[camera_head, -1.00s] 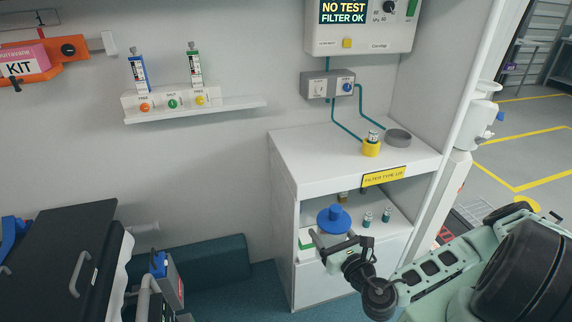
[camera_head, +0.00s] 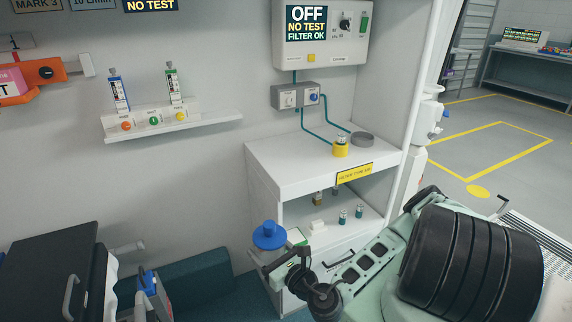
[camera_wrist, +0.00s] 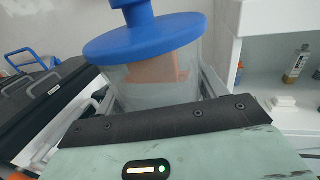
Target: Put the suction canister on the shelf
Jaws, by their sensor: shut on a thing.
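The suction canister (camera_head: 269,237) is a clear cylinder with a wide blue lid and a knob on top. My gripper (camera_head: 272,262) is shut around its clear body, and the canister looks upright. In the head view it stands out in front of the left edge of a white cabinet (camera_head: 262,190). In the wrist view the canister (camera_wrist: 150,80) fills the middle, with the cabinet to the right. The cabinet has an open shelf (camera_head: 330,232) under its top, holding small teal-banded vials (camera_head: 351,214) and a white block (camera_head: 318,226). The canister's lower part is hidden by my gripper.
On the cabinet top are a yellow holder (camera_head: 340,150) with a vial and a grey round dish (camera_head: 362,139). A wall ledge (camera_head: 180,127) carries two syringe-like items. A black-topped trolley (camera_head: 50,275) stands at left. The shelf's front left looks free.

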